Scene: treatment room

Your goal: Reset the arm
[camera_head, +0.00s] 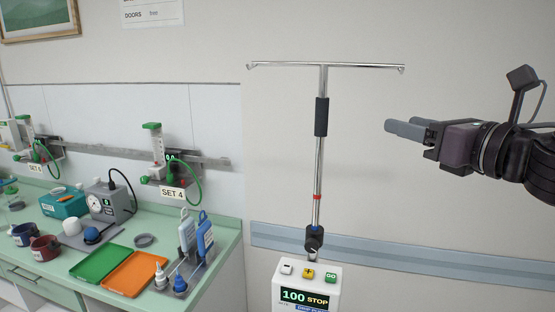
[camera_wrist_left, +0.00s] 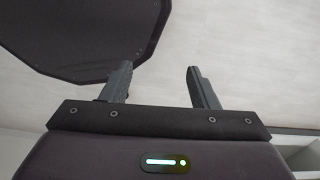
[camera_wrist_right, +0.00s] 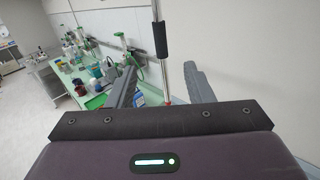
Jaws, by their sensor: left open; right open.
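My right gripper (camera_head: 406,130) is raised at the right of the head view, pointing left toward the pole of the drip stand, apart from it and empty. In the right wrist view its two fingers (camera_wrist_right: 163,88) stand apart, with the stand's pole showing between them in the background. My left gripper (camera_wrist_left: 158,84) shows only in the left wrist view. Its fingers are apart with nothing between them, against a pale surface. A dark panel-like shape (camera_wrist_left: 85,35) fills the upper left there; I cannot tell what it is.
The drip stand (camera_head: 319,160) has a crossbar on top and a pump (camera_head: 306,285) reading "100 STOP" below. A green counter (camera_head: 215,262) at left holds a green tray (camera_head: 98,263), an orange tray (camera_head: 134,272) and several devices.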

